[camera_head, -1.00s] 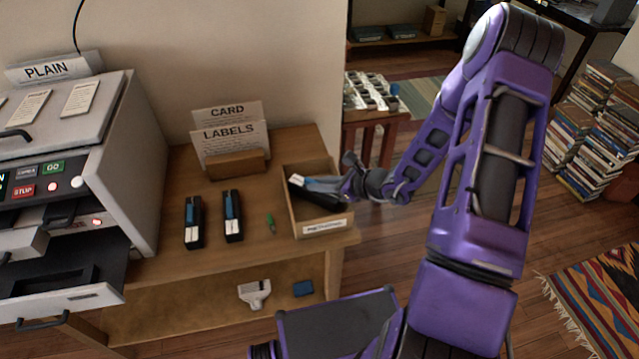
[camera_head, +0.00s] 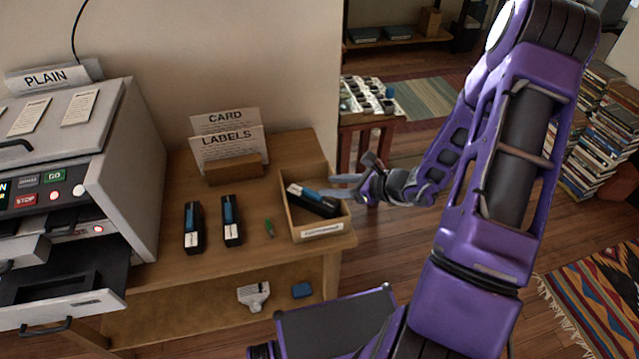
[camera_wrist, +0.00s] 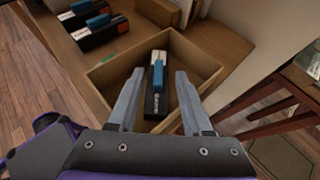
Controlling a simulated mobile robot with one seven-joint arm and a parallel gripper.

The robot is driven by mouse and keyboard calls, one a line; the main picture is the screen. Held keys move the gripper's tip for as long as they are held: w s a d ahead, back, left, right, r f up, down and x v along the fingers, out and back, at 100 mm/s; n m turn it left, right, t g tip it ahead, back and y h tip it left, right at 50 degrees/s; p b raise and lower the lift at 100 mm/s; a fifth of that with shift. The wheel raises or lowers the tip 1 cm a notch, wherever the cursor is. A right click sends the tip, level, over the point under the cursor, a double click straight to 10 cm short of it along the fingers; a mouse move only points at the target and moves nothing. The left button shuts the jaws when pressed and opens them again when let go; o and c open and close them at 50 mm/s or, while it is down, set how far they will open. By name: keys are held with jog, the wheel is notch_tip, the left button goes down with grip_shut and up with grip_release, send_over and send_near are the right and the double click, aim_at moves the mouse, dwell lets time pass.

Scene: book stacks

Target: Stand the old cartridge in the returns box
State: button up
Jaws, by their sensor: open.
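The old cartridge (camera_head: 313,201) is a black block with a blue grip and a white label end. It rests inside the wooden returns box (camera_head: 324,236), leaning at a slant in the head view. In the wrist view the cartridge (camera_wrist: 156,88) lies between my two fingers, apart from both, inside the box (camera_wrist: 207,49). My gripper (camera_head: 345,186) is open and empty at the right side of the box; its grey fingers (camera_wrist: 158,88) reach over the box in the wrist view.
Two similar cartridges (camera_head: 193,228) (camera_head: 231,221) stand on the table left of the box, with a small green item (camera_head: 269,228) beside them. A card holder (camera_head: 235,167) is behind. The printer (camera_head: 70,180) with open drawers fills the left.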

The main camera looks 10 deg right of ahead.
jog(key=v, duration=0.6)
jog(key=shift+s, duration=0.1)
